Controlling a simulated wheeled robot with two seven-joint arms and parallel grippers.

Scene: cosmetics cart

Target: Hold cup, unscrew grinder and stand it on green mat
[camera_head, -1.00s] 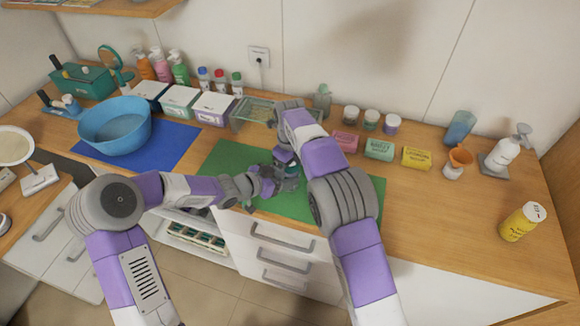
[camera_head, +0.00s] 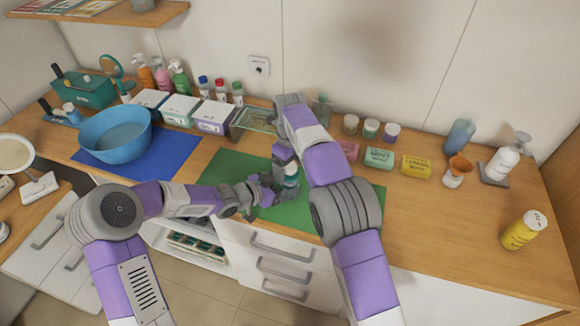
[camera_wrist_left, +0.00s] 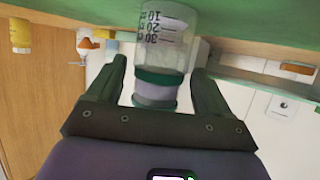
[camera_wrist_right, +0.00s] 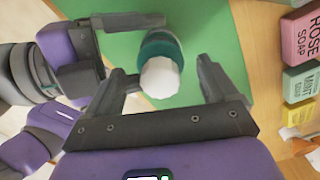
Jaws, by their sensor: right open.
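A clear cup with printed measuring marks (camera_wrist_left: 168,40) stands on the green mat (camera_head: 320,205). The grinder sits on it, with a teal collar (camera_wrist_left: 157,76) and a pale cap (camera_wrist_right: 160,78); cup and grinder look joined and upright. In the head view they show beside the right forearm, partly hidden (camera_head: 291,174). My left gripper (camera_wrist_left: 160,66) is open, its fingers on either side of the cup and collar with small gaps. It also shows in the head view (camera_head: 264,190). My right gripper (camera_wrist_right: 166,76) is open above the cap, its fingers apart from it.
A blue bowl (camera_head: 116,132) on a blue mat stands at left. Soap boxes (camera_head: 380,157) and small jars line the back right. A yellow shaker (camera_head: 523,230) and a white pump bottle (camera_head: 505,157) stand at far right. The counter right of the mat is mostly clear.

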